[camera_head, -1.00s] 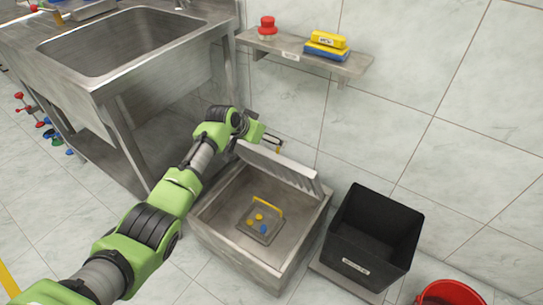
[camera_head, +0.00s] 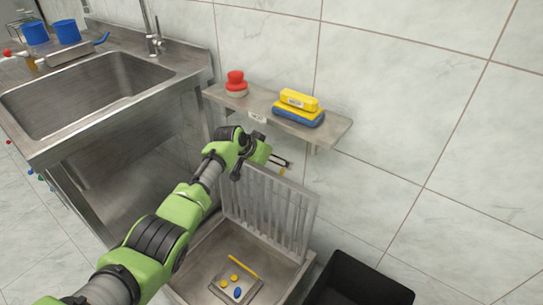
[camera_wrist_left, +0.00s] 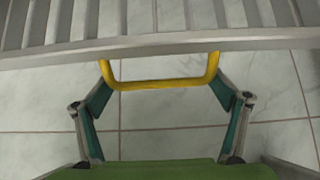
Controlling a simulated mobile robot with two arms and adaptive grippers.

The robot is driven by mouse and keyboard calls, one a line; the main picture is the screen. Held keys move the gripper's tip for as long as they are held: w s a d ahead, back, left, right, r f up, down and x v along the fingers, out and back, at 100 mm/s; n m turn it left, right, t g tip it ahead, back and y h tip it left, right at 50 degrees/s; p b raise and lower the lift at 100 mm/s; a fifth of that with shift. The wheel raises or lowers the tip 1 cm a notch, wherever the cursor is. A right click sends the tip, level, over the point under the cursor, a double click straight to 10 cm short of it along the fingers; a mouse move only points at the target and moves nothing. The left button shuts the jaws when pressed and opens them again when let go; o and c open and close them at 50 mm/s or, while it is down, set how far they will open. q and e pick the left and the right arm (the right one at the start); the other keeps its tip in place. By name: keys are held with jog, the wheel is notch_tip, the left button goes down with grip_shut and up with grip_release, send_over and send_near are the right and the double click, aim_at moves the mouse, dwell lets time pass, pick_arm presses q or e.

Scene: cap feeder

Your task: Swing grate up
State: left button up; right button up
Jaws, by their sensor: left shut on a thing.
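The grate (camera_head: 268,212) is a grey slatted panel. It stands raised, close to upright, at the back of the open metal box (camera_head: 195,262). Its slats and edge also show across the top of the left wrist view (camera_wrist_left: 165,42). A yellow handle (camera_wrist_left: 160,84) is fixed to that edge. My left gripper (camera_head: 284,166) is at the grate's upper edge, its fingers on both sides of the yellow handle, shut on it. In the head view the handle is mostly hidden by the gripper. My right gripper is not in view.
Inside the box lies a small plate (camera_head: 236,287) with yellow and blue pieces and a yellow bar. A black bin (camera_head: 357,282) stands to the right. A wall shelf (camera_head: 335,127) above holds sponges (camera_head: 298,107) and a red-topped item (camera_head: 235,83). A sink (camera_head: 95,88) is at left.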

pick_arm(q)
jog(key=shift+s+d+f, duration=0.15)
jog(key=shift+s+f, duration=0.05)
jog(key=shift+f, duration=0.1)
jog(key=o, duration=1.3)
jog(key=shift+w+r, duration=0.1)
jog(key=shift+r, duration=0.05)
jog(key=shift+r, duration=0.1)
jog(key=v, duration=1.1)
jog(key=shift+s+a+r, duration=0.2)
jog(key=shift+s+a, duration=0.05)
